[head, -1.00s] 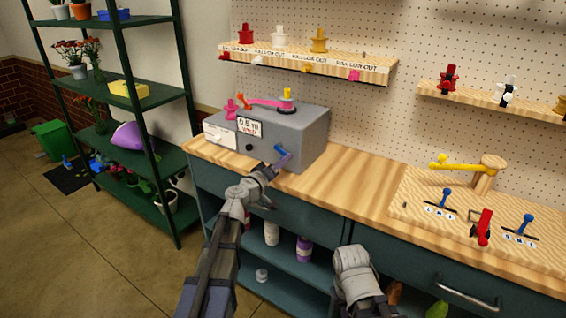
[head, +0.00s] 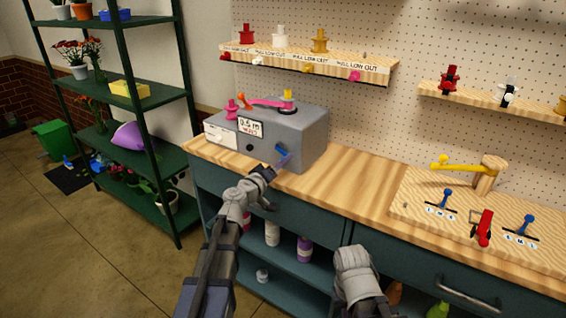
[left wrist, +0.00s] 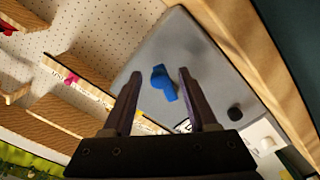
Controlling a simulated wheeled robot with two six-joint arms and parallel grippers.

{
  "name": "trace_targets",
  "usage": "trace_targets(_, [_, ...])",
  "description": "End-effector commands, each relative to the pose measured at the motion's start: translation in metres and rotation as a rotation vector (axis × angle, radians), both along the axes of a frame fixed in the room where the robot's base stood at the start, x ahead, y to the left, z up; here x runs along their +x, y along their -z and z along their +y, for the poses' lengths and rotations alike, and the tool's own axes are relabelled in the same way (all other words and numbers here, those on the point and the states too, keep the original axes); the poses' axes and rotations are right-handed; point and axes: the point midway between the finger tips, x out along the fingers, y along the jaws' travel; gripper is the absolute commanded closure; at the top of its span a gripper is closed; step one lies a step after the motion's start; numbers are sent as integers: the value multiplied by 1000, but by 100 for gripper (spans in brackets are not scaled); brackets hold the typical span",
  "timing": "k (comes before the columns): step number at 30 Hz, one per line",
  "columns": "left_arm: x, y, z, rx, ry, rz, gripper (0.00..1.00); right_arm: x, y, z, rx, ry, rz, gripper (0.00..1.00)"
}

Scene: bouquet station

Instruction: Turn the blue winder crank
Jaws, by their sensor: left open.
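The blue winder crank (head: 282,152) is on the front face of the grey winder box (head: 305,135), which stands on the left end of the wooden bench. My left gripper (head: 273,168) is just in front of and below the crank in the head view. In the left wrist view the crank (left wrist: 162,84) shows between the two spread fingers (left wrist: 158,88), beyond their tips, with clear gaps on both sides. The left gripper is open and empty. My right arm shows low in the head view, but its gripper jaws cannot be seen.
A pink arm and a yellow-topped spool (head: 288,98) sit on the box. A sign (head: 250,128) and a black knob are on its front. The bench top (head: 345,185) right of the box is clear. A board with levers (head: 480,215) lies further right.

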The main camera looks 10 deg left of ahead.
Motion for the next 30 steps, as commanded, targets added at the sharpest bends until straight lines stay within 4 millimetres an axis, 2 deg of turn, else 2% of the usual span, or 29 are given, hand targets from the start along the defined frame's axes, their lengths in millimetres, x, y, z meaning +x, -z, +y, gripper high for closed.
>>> trace_targets(12, [-61,0,22,0,-3,0,42,0,0,0,0,0,0,100])
trace_targets(23, [-64,0,23,1,1,0,42,0,0,0,0,0,0,100])
trace_targets(26, [-67,5,8,21,38,16,42,0,0,0,0,0,0,100])
trace_targets(29, [-77,21,-32,82,143,66,42,0,0,0,0,0,0,100])
trace_targets(30, [-85,31,-53,118,203,100,42,0,0,0,0,0,0,100])
